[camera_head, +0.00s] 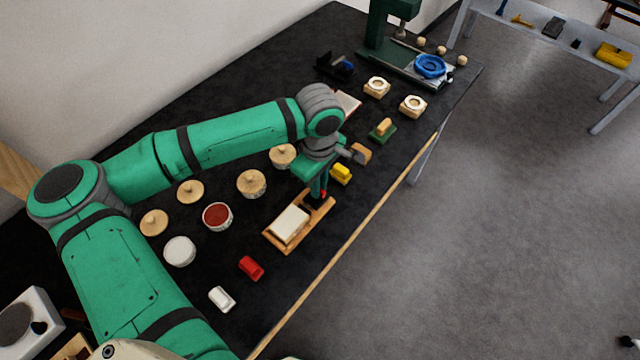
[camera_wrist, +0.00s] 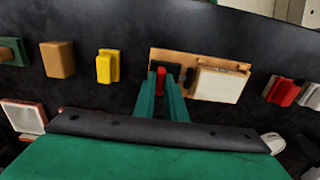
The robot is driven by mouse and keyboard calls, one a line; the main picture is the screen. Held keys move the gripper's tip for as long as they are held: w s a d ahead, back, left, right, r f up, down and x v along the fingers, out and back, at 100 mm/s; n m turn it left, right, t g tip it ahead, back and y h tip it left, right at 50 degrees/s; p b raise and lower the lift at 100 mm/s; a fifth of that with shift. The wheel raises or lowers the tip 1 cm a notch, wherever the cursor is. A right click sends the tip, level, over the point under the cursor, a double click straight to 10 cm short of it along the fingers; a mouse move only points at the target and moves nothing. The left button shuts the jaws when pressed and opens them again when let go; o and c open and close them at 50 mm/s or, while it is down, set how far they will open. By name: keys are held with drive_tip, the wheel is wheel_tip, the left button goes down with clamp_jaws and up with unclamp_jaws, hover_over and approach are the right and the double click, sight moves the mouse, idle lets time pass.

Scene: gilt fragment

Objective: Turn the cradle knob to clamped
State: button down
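The cradle (camera_head: 270,236) is a wooden tray near the table's front edge, with a pale cream block (camera_head: 290,224) lying in it. It also shows in the wrist view (camera_wrist: 243,66). The cradle knob (camera_wrist: 161,77) is a small red bar at one end of the cradle, on a dark base; some red shows beside the fingers in the head view (camera_head: 324,194). My gripper (camera_wrist: 162,85) points down at that end. Its two green fingers stand close on either side of the knob and look shut on it. The knob's lower part and any position marks are hidden.
A yellow block (camera_head: 341,174) and a tan block (camera_head: 361,153) stand just beyond the cradle. A red piece (camera_head: 251,268) and a white piece (camera_head: 222,299) lie on the near side. Several round pots, one red-topped (camera_head: 217,216), stand behind. The table edge is close.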

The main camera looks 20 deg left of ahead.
drive_tip(key=shift+a+n, duration=0.15)
drive_tip(key=shift+n, duration=0.35)
drive_tip(key=n, duration=0.3)
drive_tip(key=shift+r+n, duration=0.1)
drive_tip(key=shift+n, duration=0.3)
drive_tip(key=n, duration=0.9)
drive_tip(key=shift+s, duration=0.1)
drive_tip(key=shift+n, duration=2)
drive_tip(key=c, duration=1.8)
unclamp_jaws()
